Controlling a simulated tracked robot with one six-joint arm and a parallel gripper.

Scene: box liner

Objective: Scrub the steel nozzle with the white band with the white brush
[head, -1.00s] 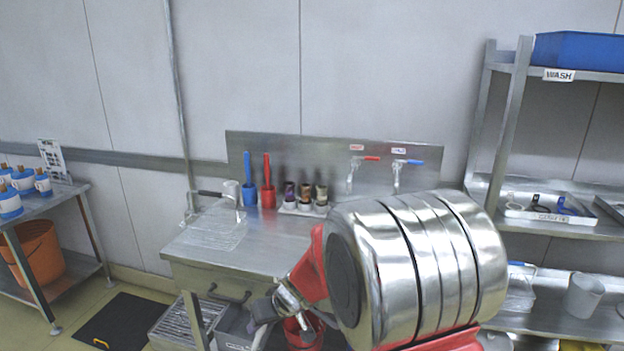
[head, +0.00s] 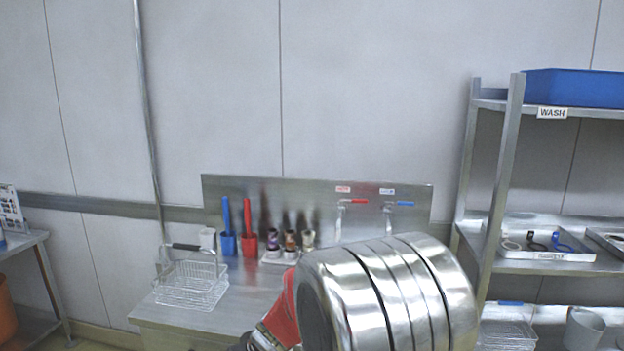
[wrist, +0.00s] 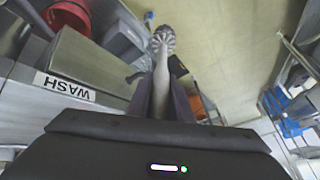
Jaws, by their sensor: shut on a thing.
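My gripper (wrist: 168,88) is shut on the white brush (wrist: 161,42). In the wrist view the brush's round bristle head sticks out past the fingertips, above the floor. In the head view my arm covers the lower middle and the gripper is mostly below the picture's edge. Several small nozzles stand upright in a row on a white rack on the steel bench. The right one, with the pale band, looks like the steel nozzle with the white band (head: 308,241). The brush is well apart from it.
Left of the nozzles stand a red brush in a red holder (head: 249,245), a blue brush in a blue holder (head: 229,244) and a white holder (head: 207,238). A wire basket (head: 190,287) sits on the bench's left. Taps (head: 341,215) are behind. A shelf unit (head: 495,190) stands right.

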